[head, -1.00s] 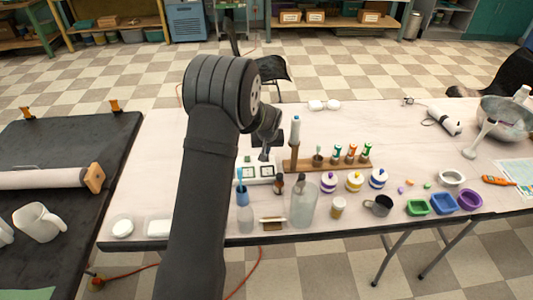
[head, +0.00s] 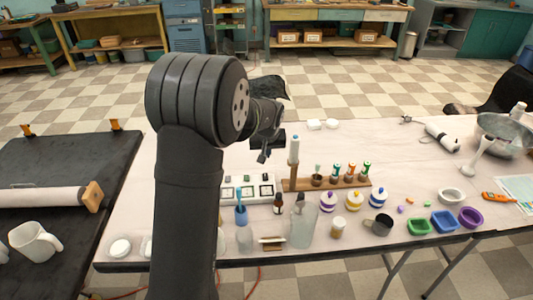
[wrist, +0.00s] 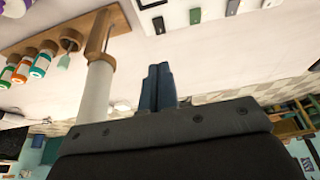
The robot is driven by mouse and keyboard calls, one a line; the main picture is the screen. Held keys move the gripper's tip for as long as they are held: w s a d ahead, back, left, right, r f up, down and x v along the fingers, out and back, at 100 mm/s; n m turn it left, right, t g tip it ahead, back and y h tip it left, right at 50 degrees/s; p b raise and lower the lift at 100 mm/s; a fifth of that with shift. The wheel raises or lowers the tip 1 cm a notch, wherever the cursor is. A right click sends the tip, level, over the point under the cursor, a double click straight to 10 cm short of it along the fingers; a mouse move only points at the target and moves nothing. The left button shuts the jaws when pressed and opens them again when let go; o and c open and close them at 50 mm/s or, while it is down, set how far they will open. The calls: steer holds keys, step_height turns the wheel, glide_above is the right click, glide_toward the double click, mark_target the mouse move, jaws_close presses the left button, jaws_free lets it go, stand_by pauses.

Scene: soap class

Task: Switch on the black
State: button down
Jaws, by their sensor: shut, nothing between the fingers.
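A white switch panel (head: 232,192) lies on the table in the head view, partly hidden behind my arm. Its small switches are too small there to tell colours. In the wrist view, part of a row of switches shows at the top edge: a black switch (wrist: 158,25), a dark green one (wrist: 194,15) and a grey one (wrist: 232,7). My gripper (head: 264,156) is above and behind the panel, apart from it. In the wrist view its blue-grey fingers (wrist: 160,84) are together and empty, and touch no switch.
A wooden rack (head: 330,184) with several coloured vials stands right of the panel, with a tall white-topped post (head: 293,150) close to my gripper. A blue brush in a bottle (head: 241,215), a brown dropper bottle (head: 279,204) and a clear bottle (head: 303,226) stand in front.

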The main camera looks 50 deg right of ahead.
mark_target(265, 174)
steer(key=shift+w+d+r, duration=0.15)
steer(key=shift+w+d, duration=0.25)
steer(key=shift+w, duration=0.15)
steer(key=x, duration=1.4)
steer(key=shift+s+a, duration=0.15)
steer(key=shift+s, duration=0.05)
steer(key=shift+w+f, duration=0.1)
steer(key=shift+f, duration=0.15)
